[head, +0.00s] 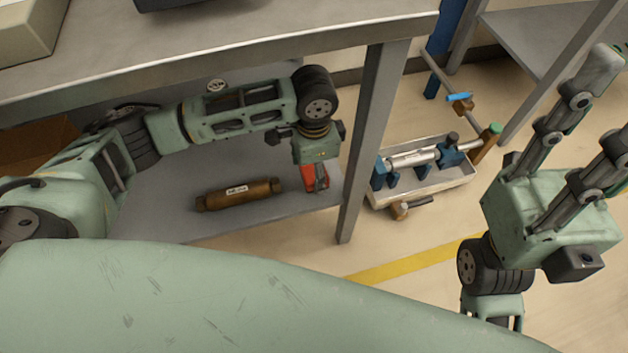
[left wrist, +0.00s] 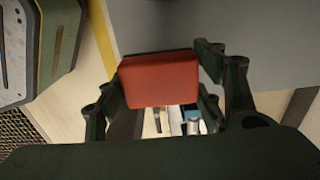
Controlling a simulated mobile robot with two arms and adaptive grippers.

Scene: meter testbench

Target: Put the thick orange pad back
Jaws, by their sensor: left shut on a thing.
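The thick orange pad (head: 309,171) is a red-orange block at the end of my left gripper (head: 315,181), above the right end of a grey lower shelf (head: 165,205) under the bench. In the left wrist view the pad (left wrist: 160,80) sits between the two dark fingers of the left gripper (left wrist: 165,88), which is shut on it. Whether the pad touches the shelf cannot be told. My right gripper (head: 612,100) is at the right, its fingers spread and nothing seen between them; one finger runs out of the picture.
A brass cylinder (head: 238,194) with a white label lies on the shelf left of the pad. A bench leg (head: 368,130) stands close to the right of my left gripper. Beyond it, a tray (head: 440,184) with blue-clamped pipe parts sits on the floor. A yellow line (head: 410,262) crosses the floor.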

